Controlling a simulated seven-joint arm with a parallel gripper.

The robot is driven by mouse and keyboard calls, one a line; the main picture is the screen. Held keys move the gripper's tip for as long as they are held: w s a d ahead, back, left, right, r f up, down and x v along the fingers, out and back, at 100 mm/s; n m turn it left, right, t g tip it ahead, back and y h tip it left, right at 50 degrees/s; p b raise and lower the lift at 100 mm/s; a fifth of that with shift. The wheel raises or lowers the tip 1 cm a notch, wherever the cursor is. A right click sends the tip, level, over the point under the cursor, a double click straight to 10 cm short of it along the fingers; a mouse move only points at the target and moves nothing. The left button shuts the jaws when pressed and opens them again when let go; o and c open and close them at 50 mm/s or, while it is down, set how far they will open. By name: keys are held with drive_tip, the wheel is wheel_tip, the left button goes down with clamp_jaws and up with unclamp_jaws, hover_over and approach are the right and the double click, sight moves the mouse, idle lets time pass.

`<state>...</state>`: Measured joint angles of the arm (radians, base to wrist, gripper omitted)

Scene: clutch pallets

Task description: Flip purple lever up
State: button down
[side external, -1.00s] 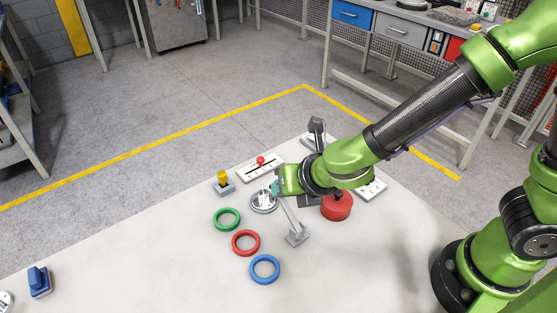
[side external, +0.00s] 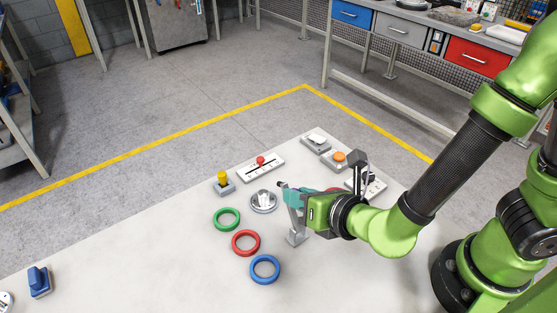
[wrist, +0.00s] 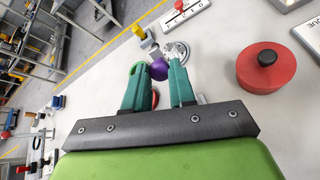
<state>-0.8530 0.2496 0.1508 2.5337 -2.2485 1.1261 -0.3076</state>
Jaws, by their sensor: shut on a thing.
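The purple lever's round knob (wrist: 158,71) sits between my two teal fingertips in the wrist view. In the side view the lever's grey base and shaft (side external: 297,236) stand on the table, the shaft rising close to upright. The knob is hidden there behind my fingers. My gripper (side external: 288,194) points left, lying nearly level at the top of the shaft, and is shut on the knob. It also shows in the wrist view (wrist: 157,67).
Green (side external: 227,219), red (side external: 245,243) and blue (side external: 265,269) rings lie left of the lever. A round silver switch (side external: 263,202), a yellow-knobbed block (side external: 223,184) and a red-knobbed slider (side external: 260,167) stand behind. A red disc (wrist: 270,69) is close by on the right.

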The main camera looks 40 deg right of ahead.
drive_tip(key=shift+s, duration=0.1)
drive_tip(key=c, duration=0.9)
unclamp_jaws()
drive_tip(key=shift+c, duration=0.2)
